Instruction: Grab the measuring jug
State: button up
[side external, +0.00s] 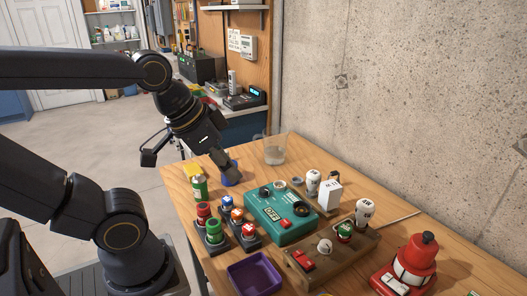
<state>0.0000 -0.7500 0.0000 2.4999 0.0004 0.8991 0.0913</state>
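The measuring jug (275,149) appears to be the clear, see-through container standing upright at the back of the wooden table, near the concrete wall. My gripper (189,166) is to the left of it, over the table's far left edge, with its fingers spread wide apart. Nothing shows between the fingers. The right finger is in front of a small blue object (231,176), partly hiding it; I cannot tell whether they touch. The gripper and the jug are apart.
A teal box (280,215) with knobs stands mid-table. Red, green and blue-topped items and a green can (200,187) sit to its left. A purple tray (254,275), a wooden switch board (330,256) and a red lantern-like object (410,266) are nearer.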

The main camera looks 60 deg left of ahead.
jog(key=w+a+r+m+t+y, duration=0.1)
jog(key=w+a+r+m, duration=0.2)
jog(key=w+r+m, duration=0.4)
jog(key=w+a+r+m+y, duration=0.2)
jog(key=w+m, duration=0.3)
jog(key=m, duration=0.4)
jog(key=m+g+y, duration=0.1)
jog(key=m+g, duration=0.3)
jog(key=m, duration=0.2)
send_over(255, 155)
jog(key=f, duration=1.8)
jog(key=s+f, duration=0.1)
jog(key=f, duration=0.8)
jog(key=shift+d, duration=0.4)
jog(key=x, duration=0.6)
